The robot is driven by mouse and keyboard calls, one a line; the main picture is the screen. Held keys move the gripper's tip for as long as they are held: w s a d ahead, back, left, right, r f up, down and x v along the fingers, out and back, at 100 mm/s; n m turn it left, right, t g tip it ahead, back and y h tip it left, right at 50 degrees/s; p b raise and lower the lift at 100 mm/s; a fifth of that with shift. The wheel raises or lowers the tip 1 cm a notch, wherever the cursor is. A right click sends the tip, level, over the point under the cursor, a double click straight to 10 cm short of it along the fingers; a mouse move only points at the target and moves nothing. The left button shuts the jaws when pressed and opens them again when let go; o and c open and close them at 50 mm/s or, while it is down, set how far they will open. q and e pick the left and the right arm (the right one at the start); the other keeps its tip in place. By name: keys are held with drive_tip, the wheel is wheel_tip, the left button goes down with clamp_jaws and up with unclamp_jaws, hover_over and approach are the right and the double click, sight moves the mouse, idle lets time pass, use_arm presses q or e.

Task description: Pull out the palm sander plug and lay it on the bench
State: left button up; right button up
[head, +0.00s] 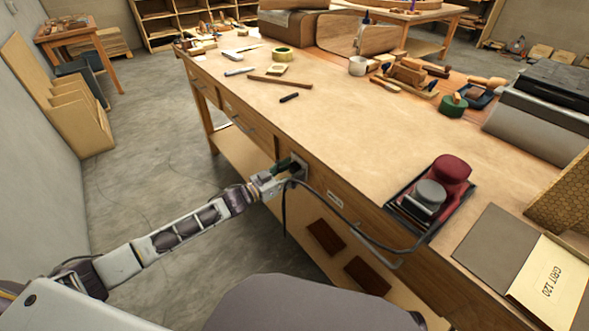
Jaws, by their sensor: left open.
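The palm sander (452,170), red with a grey body, sits in a dark tray (406,215) on the right part of the bench top. Its black cord (345,224) runs over the bench's front edge and back left to an outlet (301,163) on the front face. My left gripper (288,171) is at that outlet, jaws open around or right beside the dark plug (295,172). The plug is small and mostly hidden by the gripper, so I cannot tell whether the fingers touch it. My right gripper is not in view.
The wooden bench (330,120) has a bare stretch in its middle, behind the outlet. A lower shelf holds two brown blocks (326,238).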

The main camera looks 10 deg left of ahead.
use_arm(q)
drive_tip(key=shift+p, duration=0.35)
idle(0.5)
clamp_jaws()
drive_tip(key=shift+s+a, duration=0.15)
drive_tip(key=shift+s+a+p, duration=0.2)
drive_tip(key=shift+s+p, duration=0.05)
drive_tip(key=shift+p, duration=0.05)
drive_tip(key=shift+p+v, duration=1.3)
drive_tip(key=shift+v, duration=1.15)
drive_tip(key=shift+r, duration=0.1)
